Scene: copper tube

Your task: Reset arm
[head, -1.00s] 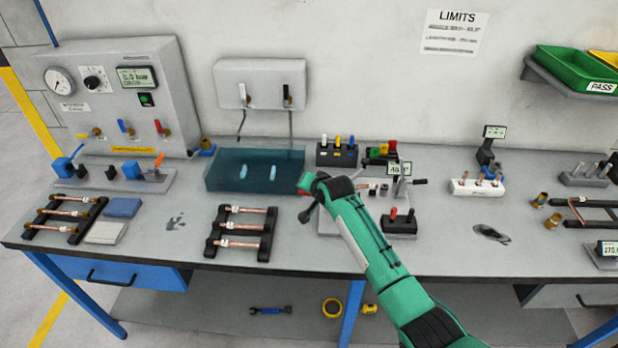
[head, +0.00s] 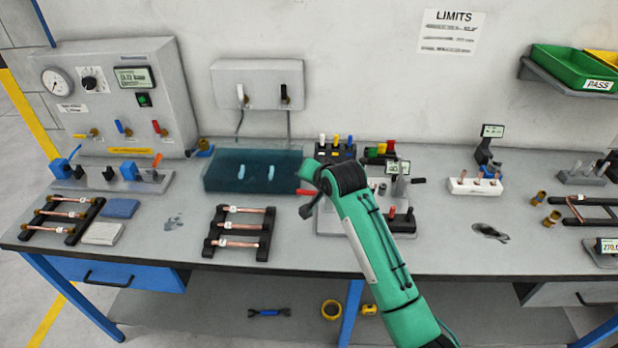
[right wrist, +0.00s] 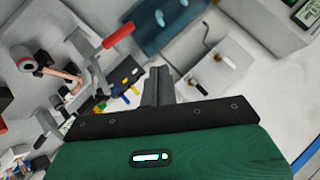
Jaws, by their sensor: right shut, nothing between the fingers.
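My right arm reaches up from the bottom right in the head view, its wrist bent over the middle of the bench (head: 330,258). My right gripper (right wrist: 158,82) shows in the right wrist view with its fingers together and nothing between them. In the head view its fingertips are hard to make out against the arm. It is above the bench, near a grey fixture with a red handle (head: 306,192). That red handle also shows in the right wrist view (right wrist: 119,29). My left gripper is in neither view.
A blue water tank (head: 230,175) stands left of my right wrist. A rack of copper tubes (head: 240,232) lies in front of it, and another rack (head: 62,218) is at far left. A white holder (head: 475,187) stands to the right. The bench's right middle is mostly clear.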

